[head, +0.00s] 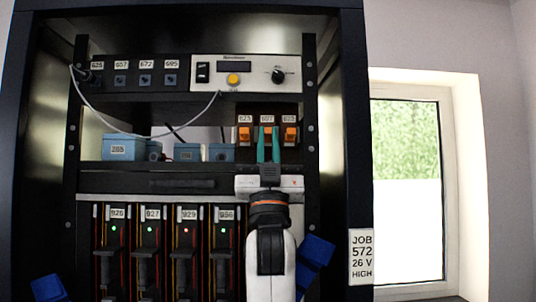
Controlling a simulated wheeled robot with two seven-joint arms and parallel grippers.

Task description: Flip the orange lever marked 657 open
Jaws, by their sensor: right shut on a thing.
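Three orange levers sit side by side in a dark block on the rack's right: a left lever (245,134), a middle lever (267,128) and a right lever (290,134). Each has a small white label above it. The middle label (267,118) is too small to read surely; it may be 657. My right gripper (268,131) reaches up from below, with its teal fingers shut on the middle lever. The fingers and wrist hide much of that lever, so its exact position is unclear. My left gripper is not in view.
A white panel (215,72) with a yellow button and knob is above. A pale cable (150,135) loops across the left. Blue boxes (125,148) stand on the shelf. Lit modules (150,250) fill the lower rack.

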